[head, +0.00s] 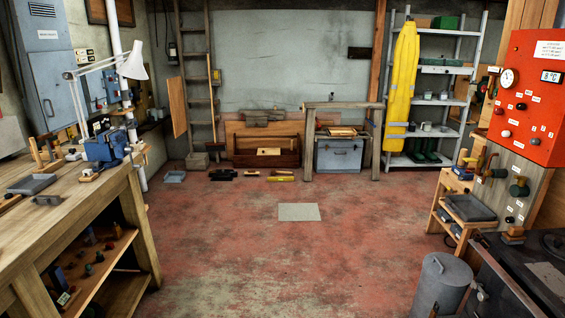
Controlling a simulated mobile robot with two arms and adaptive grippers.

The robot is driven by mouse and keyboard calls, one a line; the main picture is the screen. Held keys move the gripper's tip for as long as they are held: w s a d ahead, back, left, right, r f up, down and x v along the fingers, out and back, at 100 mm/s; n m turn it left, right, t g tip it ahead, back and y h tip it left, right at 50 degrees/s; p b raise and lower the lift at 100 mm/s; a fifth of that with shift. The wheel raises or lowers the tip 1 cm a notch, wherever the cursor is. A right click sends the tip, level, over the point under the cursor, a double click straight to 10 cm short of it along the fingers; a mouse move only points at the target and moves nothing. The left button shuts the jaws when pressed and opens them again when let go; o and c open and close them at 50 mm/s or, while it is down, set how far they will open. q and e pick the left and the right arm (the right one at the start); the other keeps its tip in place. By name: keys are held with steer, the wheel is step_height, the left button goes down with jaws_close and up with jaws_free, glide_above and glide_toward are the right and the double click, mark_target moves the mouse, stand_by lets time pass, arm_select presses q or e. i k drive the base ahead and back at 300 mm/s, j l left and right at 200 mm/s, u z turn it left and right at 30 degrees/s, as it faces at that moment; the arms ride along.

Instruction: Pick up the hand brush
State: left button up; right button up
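I cannot make out the hand brush with certainty in the head view. A small dark item (222,175) lies on the floor by the back wall, and its shape is too small to tell. Beside it lie a small brown item (252,173) and a yellow item (281,178). Several small wooden-handled things (42,158) stand on the left workbench, also too small to name surely. Neither of my grippers is in view.
The wooden workbench (112,194) fills the left side. A grey bin (440,286) and a dark machine top (541,256) stand at the front right. A grey metal shelf (449,102) stands at the back right. The red floor (300,255) in the middle is open, with one flat grey plate (298,212).

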mark_target(250, 172)
steer(key=i, duration=5.5)
